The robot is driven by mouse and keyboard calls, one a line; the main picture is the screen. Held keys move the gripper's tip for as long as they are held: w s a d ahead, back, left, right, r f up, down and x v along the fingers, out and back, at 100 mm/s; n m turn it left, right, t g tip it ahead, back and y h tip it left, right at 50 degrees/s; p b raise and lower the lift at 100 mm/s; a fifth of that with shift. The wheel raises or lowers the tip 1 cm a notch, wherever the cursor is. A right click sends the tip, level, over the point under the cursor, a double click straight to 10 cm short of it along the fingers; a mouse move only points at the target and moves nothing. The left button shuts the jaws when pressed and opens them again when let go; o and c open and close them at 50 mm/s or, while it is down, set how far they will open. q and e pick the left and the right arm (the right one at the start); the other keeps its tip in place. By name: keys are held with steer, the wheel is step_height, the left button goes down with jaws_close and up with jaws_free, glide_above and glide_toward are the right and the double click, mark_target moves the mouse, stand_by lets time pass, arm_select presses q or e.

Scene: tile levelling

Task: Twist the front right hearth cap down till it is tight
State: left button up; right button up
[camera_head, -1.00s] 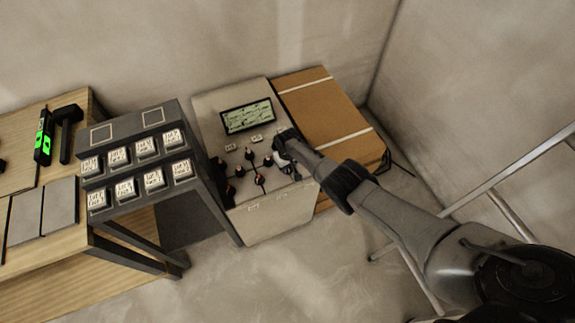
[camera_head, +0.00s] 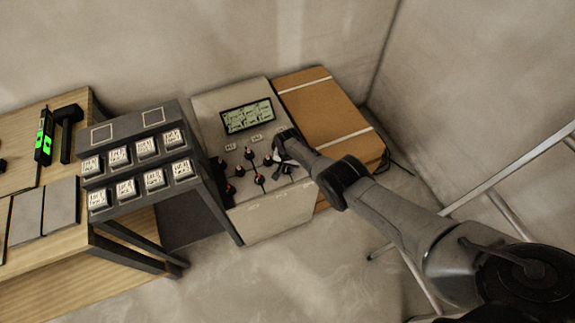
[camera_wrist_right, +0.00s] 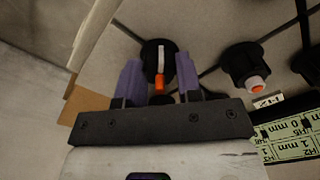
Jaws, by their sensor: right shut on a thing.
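The front right hearth cap (camera_wrist_right: 150,52) is black with a white stripe and an orange centre post. In the right wrist view it sits between the two purple fingers of my right gripper (camera_wrist_right: 160,78), which are shut on it. In the head view my right gripper (camera_head: 284,160) reaches down onto the right side of the pale panel (camera_head: 237,104), largely covering the held cap. My left gripper is in neither view.
Other black caps with orange tips stand close by, one (camera_wrist_right: 245,68) right of the held one. A green display (camera_head: 247,116) lies behind them. A cardboard box (camera_head: 318,105) stands right of the panel. A dark rack with white blocks (camera_head: 140,168) is to the left.

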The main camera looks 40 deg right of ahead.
steer(key=shift+w+r+m, duration=0.1)
steer(key=shift+m, duration=0.3)
steer(key=o, duration=0.9)
steer(key=shift+o, duration=0.2)
step_height(320, 180, up, 14)
steer(key=p, duration=1.2)
steer(key=shift+f, duration=0.2)
